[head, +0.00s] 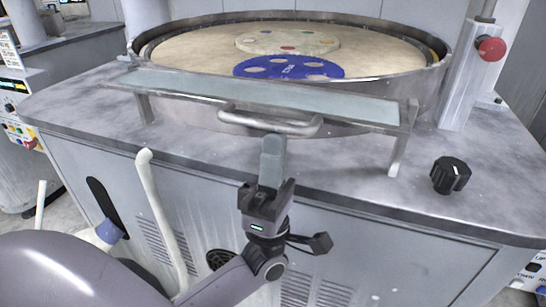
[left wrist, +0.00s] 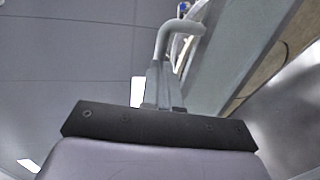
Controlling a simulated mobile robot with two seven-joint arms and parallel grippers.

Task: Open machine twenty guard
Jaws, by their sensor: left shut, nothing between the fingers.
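The guard (head: 250,89) is a long, narrow, greenish translucent panel on metal end brackets, lying across the front of the round platen tub. A grey bar handle (head: 240,121) curves out from its front edge and also shows in the left wrist view (left wrist: 163,42). My left gripper (head: 272,142) points up at the handle, right of its middle. Its fingers (left wrist: 160,88) are shut with nothing between them. Their tips are at or just under the bar; I cannot tell whether they touch it. No machine number is readable. My right gripper is not in view.
The tub (head: 425,86) holds a platen with a blue disc (head: 290,67) and a cream disc (head: 287,40). A black knob (head: 450,175) and a red button (head: 490,48) are at the right. A pale curved rod (head: 160,205) stands before the cabinet, left of my gripper.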

